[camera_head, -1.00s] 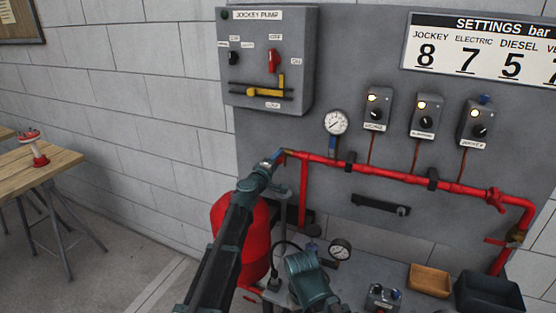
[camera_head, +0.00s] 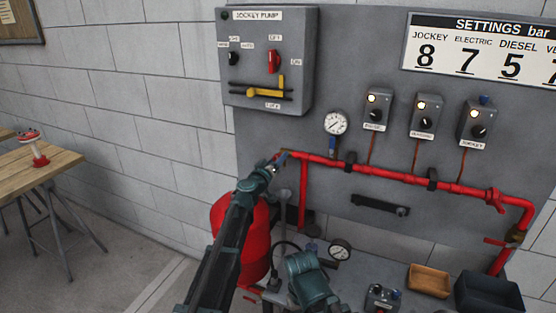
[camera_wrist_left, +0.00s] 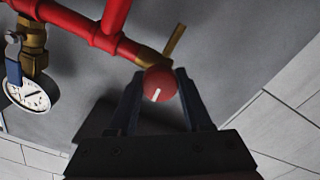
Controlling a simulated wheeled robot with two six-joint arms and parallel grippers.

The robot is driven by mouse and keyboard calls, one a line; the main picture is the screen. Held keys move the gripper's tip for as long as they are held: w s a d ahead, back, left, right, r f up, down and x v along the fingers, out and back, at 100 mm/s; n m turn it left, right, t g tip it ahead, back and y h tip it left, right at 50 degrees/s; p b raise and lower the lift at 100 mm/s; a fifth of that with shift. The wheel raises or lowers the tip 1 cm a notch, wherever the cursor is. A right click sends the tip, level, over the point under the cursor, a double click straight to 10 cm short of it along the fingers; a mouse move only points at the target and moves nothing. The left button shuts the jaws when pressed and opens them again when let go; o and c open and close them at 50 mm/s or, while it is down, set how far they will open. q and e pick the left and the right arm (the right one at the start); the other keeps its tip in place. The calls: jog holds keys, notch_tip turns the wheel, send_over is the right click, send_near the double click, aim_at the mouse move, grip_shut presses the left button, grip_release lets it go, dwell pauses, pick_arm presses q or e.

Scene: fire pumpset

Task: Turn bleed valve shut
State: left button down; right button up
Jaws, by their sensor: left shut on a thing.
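The bleed valve shows in the left wrist view as a round red knob (camera_wrist_left: 161,84) with a white line, on a brass fitting (camera_wrist_left: 146,57) at the end of the red pipe. My left gripper (camera_wrist_left: 159,82) has one finger on each side of the knob and is shut on it. In the head view my left gripper (camera_head: 279,160) reaches the left end of the red pipe (camera_head: 330,161), and its fingers mostly hide the knob there. My right gripper is not in view.
A pressure gauge (camera_head: 335,123) hangs above the pipe, right of my gripper. The jockey pump box (camera_head: 265,60) is above. A red tank (camera_head: 258,240) stands behind my left arm, and a teal machine (camera_head: 308,280) is below. Trays (camera_head: 429,280) lie at lower right.

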pick_arm(q)
jog(key=shift+s+m, duration=0.1)
jog(key=shift+m, duration=0.4)
jog(key=shift+c, duration=1.8)
grip_release()
jog(key=v, duration=1.3)
jog(key=shift+s, duration=0.3)
jog(key=shift+a+f, duration=0.1)
jog(key=shift+a, duration=0.05)
